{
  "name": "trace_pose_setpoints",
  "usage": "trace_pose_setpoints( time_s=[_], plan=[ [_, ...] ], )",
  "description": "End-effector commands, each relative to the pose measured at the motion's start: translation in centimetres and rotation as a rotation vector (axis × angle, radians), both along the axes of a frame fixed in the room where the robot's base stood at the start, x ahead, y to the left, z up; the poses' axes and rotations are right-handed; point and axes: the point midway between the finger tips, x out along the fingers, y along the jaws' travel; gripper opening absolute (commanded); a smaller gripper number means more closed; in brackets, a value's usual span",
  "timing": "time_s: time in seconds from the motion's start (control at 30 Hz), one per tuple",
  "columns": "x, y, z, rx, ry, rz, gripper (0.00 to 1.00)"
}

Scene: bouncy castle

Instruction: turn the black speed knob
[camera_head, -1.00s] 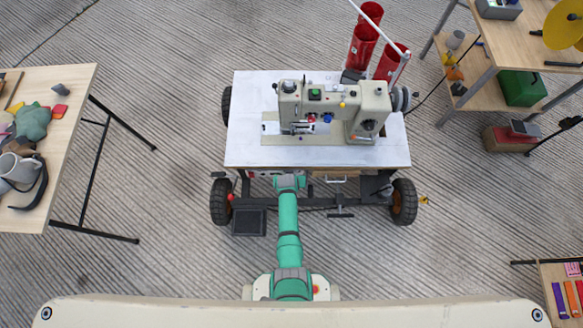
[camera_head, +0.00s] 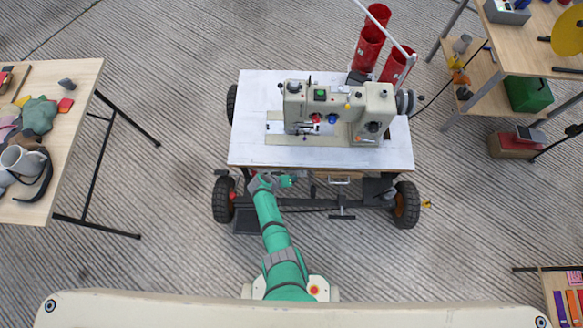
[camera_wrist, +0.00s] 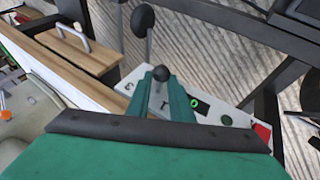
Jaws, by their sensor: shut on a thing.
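In the wrist view a small dark round knob (camera_wrist: 161,74), which I take as the black speed knob, sits between the tips of my gripper (camera_wrist: 162,86). My gripper is shut on it, in front of a pale control panel (camera_wrist: 128,82) with green and red parts. The knob's far side and any marking are hidden. In the head view my green wrist is at the front edge of the white sewing table (camera_head: 250,130), left of its middle; the fingertips are too small to make out. The beige sewing machine (camera_head: 340,115) stands on that table.
A wooden drawer with a metal handle (camera_wrist: 72,36) is at the left. Dark frame bars lie right. Side tables (camera_head: 60,130) stand apart, with bare floor between.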

Motion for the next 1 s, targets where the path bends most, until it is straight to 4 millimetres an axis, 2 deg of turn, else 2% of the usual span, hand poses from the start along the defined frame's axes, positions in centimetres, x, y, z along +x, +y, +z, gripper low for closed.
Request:
trace_pose_setpoints(
  time_s=[0.4,0.9,0.93,1.0],
  plan=[
    [-0.02,0.8,-0.37,-0.121,0.001,0.004,0.0],
    [-0.11,0.82,-0.46,-0.132,0.002,0.001,0.0],
    [-0.11,0.82,-0.46,-0.132,0.002,0.001,0.27],
    [-0.11,0.8,-0.46,-0.132,0.002,0.001,0.38]
  ],
)
